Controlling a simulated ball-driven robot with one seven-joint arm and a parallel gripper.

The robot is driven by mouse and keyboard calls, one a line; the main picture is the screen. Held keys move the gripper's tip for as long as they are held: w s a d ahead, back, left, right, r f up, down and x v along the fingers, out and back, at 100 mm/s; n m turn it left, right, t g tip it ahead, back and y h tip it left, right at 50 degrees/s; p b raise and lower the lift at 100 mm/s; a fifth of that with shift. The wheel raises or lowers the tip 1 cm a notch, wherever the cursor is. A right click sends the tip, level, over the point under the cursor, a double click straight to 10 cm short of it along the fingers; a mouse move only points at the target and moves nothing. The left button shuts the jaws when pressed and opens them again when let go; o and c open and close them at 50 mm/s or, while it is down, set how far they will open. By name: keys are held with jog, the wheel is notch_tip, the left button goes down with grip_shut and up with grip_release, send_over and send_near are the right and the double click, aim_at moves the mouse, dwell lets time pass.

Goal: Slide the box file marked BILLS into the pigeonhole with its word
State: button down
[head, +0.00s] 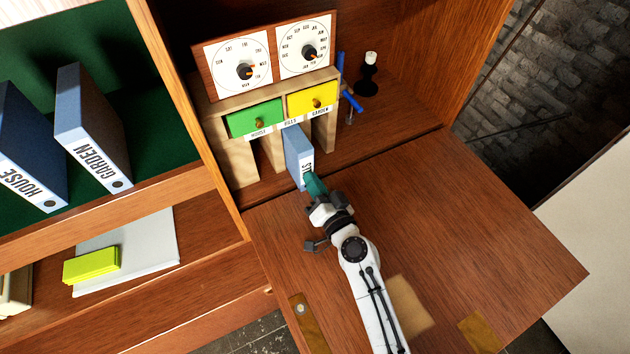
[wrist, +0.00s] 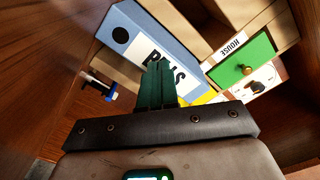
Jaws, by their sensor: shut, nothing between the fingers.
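The blue BILLS box file (head: 298,157) stands upright, partly inside the middle pigeonhole under the BILLS label (head: 290,122); its front end sticks out. The wrist view shows its spine (wrist: 155,48) with a dark round hole and its word partly covered by my fingers. My gripper (head: 316,186) is shut and empty, its green fingertips at the spine. In the wrist view the fingers (wrist: 157,82) overlap the spine; I cannot tell whether they touch it. The wooden pigeonhole unit (head: 236,160) has openings labelled HOUSE, BILLS and GARDEN.
Green (head: 256,118) and yellow (head: 311,99) drawers sit above the pigeonholes, with a dial board (head: 272,58) on top. HOUSE (head: 32,165) and GARDEN (head: 92,130) files stand left. The flap (head: 470,230) is mostly clear.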

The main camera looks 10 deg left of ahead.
aim_at(305, 170)
jog(key=shift+b+x, duration=0.6)
jog(key=shift+x, duration=1.65)
dwell(0.6)
jog(key=shift+v, duration=1.45)
jog(key=b+v, duration=0.1)
jog(key=v, duration=0.8)
jog(key=shift+s+d+f, duration=0.15)
jog(key=shift+s+d, duration=0.1)
jog(key=shift+s, duration=0.05)
jog(key=shift+s+d, duration=0.3)
jog(key=shift+s, duration=0.15)
